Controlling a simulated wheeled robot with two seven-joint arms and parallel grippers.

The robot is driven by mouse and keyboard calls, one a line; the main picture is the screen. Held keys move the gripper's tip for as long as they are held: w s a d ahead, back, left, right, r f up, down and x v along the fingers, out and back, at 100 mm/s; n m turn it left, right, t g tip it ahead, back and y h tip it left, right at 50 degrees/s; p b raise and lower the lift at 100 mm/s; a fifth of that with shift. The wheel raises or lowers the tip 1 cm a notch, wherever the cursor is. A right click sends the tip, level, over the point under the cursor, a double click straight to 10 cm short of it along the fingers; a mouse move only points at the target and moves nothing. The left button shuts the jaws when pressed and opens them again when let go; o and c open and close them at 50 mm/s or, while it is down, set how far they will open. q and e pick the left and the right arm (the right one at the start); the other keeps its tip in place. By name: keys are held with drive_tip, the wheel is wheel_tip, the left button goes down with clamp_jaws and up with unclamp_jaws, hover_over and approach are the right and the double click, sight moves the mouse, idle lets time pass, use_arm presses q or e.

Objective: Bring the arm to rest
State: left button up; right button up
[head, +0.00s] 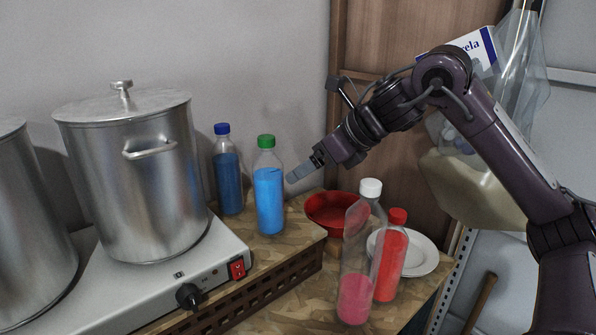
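My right arm comes in from the right edge, raised and bent at the elbow. My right gripper (300,173) points left and down, with its fingertips just right of the green-capped bottle of light blue liquid (269,200). I cannot tell whether the fingers touch that bottle. The fingers look close together with nothing visible between them, but the angle hides any small gap. My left arm and gripper are not in view.
A large lidded metal pot (135,185) stands on a white hotplate (215,262). A blue-capped bottle (228,172), a white-capped bottle of pink liquid (356,270), a red-capped bottle (392,260), a red bowl (325,212) and a white plate (425,256) crowd the counter.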

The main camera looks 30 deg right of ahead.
drive_tip(key=shift+s+r, duration=0.15)
drive_tip(key=shift+s, duration=0.05)
idle(0.4)
